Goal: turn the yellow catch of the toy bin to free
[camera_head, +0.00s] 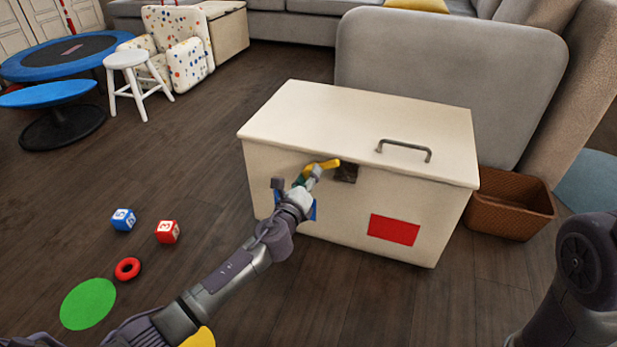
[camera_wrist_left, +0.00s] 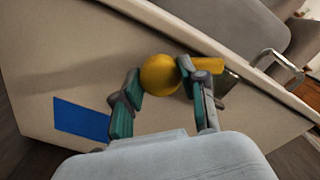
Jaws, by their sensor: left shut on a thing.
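The toy bin (camera_head: 355,112) is a cream box with its lid down and a grey handle (camera_head: 404,150) on the lid. The yellow catch (camera_head: 322,165) is on the bin's front, left of a dark plate (camera_head: 346,172). In the left wrist view the catch shows a round yellow hub (camera_wrist_left: 160,75) with a bar pointing right. My left gripper (camera_head: 308,178) is at the catch, its teal fingers (camera_wrist_left: 160,85) either side of the hub, shut on it. The gripper hides part of the catch in the head view. My right arm shows at the right edge, its gripper out of view.
A red panel (camera_head: 394,230) and a partly hidden blue panel (camera_wrist_left: 82,120) are on the bin's front. A wicker basket (camera_head: 510,207) stands at right. Two toy blocks, a red ring (camera_head: 127,269) and a green disc (camera_head: 88,304) lie on the left floor.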

